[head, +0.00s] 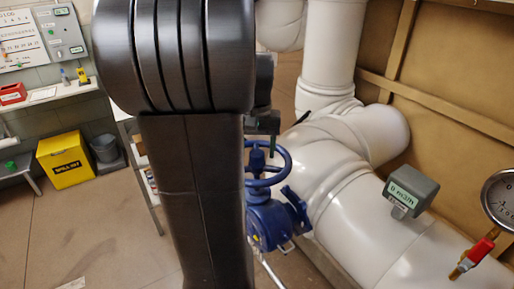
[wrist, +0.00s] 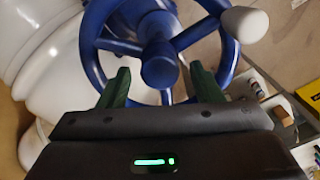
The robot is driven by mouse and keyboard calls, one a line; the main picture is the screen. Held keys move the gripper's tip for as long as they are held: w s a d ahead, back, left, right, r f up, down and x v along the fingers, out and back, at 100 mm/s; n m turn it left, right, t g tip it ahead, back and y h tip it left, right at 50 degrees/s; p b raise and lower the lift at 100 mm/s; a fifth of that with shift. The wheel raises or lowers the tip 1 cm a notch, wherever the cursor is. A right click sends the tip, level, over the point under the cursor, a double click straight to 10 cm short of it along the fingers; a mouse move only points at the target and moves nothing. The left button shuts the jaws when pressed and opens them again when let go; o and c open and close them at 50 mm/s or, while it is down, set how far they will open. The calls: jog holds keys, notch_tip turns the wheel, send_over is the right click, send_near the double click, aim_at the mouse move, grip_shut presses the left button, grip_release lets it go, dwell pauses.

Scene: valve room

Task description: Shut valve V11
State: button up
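A blue valve with a handwheel (head: 284,160) stands beside a thick white pipe in the head view, partly hidden behind my arm. No V11 label is readable on it. In the wrist view the blue handwheel (wrist: 227,62) fills the top, with a round hub in the middle and a white knob on its rim at the right. My gripper (wrist: 158,70) has its two green fingers apart, one on each side of the hub in the picture, with nothing gripped between them. Whether the fingers touch the wheel I cannot tell. In the head view my gripper is mostly hidden by the arm.
The white pipe (head: 385,225) carries a grey meter (head: 411,188) that seems to read 0 m3/h. A pressure gauge (head: 500,198) with a red-handled tap (head: 478,252) is at the right. A yellow bin (head: 66,160) and grey bucket (head: 105,149) stand left. Floor at lower left is clear.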

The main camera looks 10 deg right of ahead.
notch_tip(320, 180, up, 14)
dwell(0.6)
jog(key=shift+f, duration=0.1)
notch_tip(320, 180, down, 13)
jog(key=shift+f, duration=0.55)
jog(key=shift+r+n+b, duration=0.1)
jog(key=shift+n+b, duration=0.2)
jog(key=shift+n, duration=0.2)
jog(key=shift+r, duration=0.1)
